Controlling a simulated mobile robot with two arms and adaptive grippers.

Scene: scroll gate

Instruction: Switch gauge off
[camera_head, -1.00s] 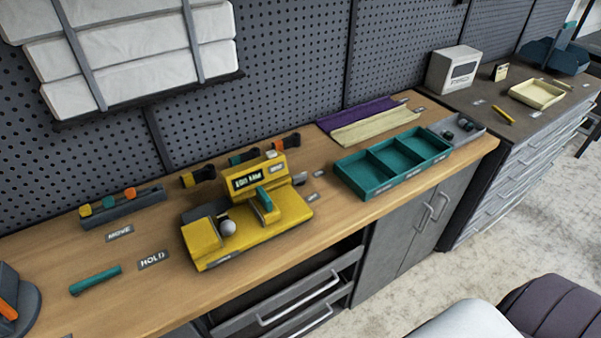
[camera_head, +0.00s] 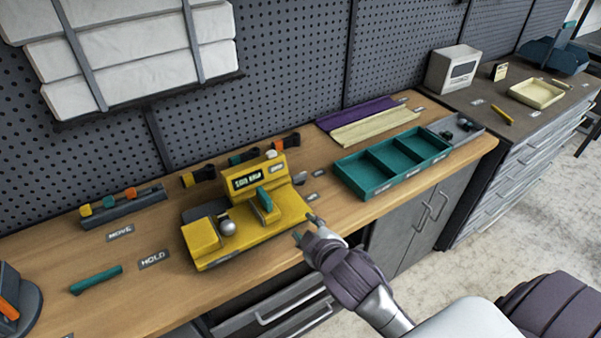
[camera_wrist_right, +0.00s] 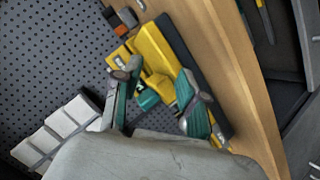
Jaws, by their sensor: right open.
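The yellow gauge (camera_head: 247,222) stands on the wooden workbench, with a small lit display (camera_head: 248,179), a teal lever (camera_head: 265,199) and a grey ball knob (camera_head: 227,227). It also shows in the right wrist view (camera_wrist_right: 165,62), partly hidden behind my fingers. My right gripper (camera_head: 306,228) is open at the gauge's right front corner, over the bench's front edge. In the right wrist view its two teal-padded fingers (camera_wrist_right: 157,101) are spread, with parts of the gauge seen between them. I see no contact. My left gripper is not in view.
A teal three-part tray (camera_head: 393,163) stands right of the gauge. A grey rack (camera_head: 124,207) with coloured pieces and a loose teal bar (camera_head: 96,280) lie to the left. Several dark tools lie behind the gauge, before the pegboard (camera_head: 290,80).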

